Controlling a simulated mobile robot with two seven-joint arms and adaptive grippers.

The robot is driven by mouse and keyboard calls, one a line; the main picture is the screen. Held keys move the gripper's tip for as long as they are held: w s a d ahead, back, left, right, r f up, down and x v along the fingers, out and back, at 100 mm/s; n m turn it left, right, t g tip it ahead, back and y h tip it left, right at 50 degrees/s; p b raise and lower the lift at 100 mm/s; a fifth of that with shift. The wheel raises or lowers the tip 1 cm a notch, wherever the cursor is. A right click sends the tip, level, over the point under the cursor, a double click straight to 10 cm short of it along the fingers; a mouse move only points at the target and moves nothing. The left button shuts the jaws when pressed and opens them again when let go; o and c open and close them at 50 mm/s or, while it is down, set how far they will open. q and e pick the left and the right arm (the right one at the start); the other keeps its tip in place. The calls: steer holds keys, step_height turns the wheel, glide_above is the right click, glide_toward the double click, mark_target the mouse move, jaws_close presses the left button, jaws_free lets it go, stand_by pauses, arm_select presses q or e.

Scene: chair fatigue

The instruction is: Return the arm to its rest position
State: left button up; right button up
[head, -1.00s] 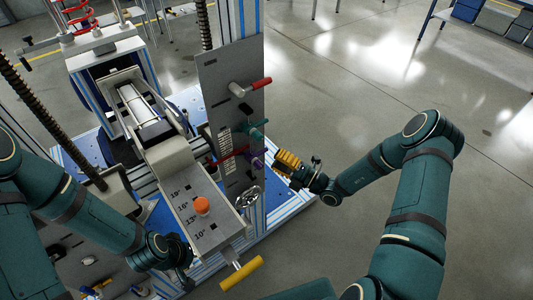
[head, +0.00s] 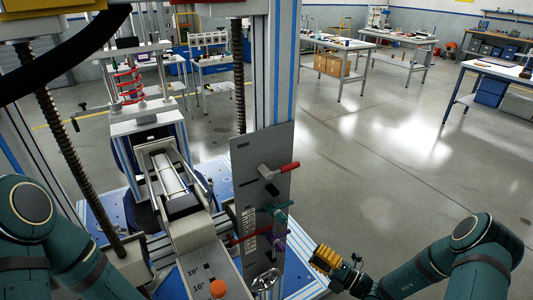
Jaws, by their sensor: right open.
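My right gripper (head: 326,260) has yellow-orange fingers and is open and empty. It is at the lower middle of the head view, to the right of the grey lever panel (head: 262,170) and apart from it. The panel carries a red-handled lever (head: 288,167), a teal lever (head: 275,209) and a purple knob (head: 278,243). My right arm (head: 430,275) reaches in from the lower right with its elbow raised. My left arm (head: 60,245) shows at the lower left; its gripper is out of view below the edge.
The test machine, with an orange button (head: 217,288) and a steel cylinder (head: 170,177), fills the left side. The grey floor (head: 390,170) right of the panel is clear. Workbenches (head: 345,48) stand farther back.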

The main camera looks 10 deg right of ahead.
steer(key=s+a+f+n+g, duration=0.2)
steer(key=s+a+n+g, duration=0.4)
steer(key=a+n+g, duration=0.15)
steer(key=s+a+f+n+g, duration=0.3)
steer(key=s+a+n+g, duration=0.25)
steer(key=n, duration=0.25)
steer(key=s+f+n+g+h, duration=0.4)
steer(key=s+n+h, duration=0.35)
steer(key=n, duration=0.95)
steer(key=w+n+t, duration=0.1)
steer(key=n, duration=0.2)
steer(key=w+a+r+n+t+h, duration=0.1)
steer(key=n, duration=0.2)
steer(key=w+r+n+t+h, duration=0.1)
steer(key=n+t, duration=0.1)
steer(key=n, duration=0.2)
steer(key=shift+w+a+r, duration=0.15)
steer(key=shift+w+a, duration=0.15)
steer(key=shift+w, duration=0.05)
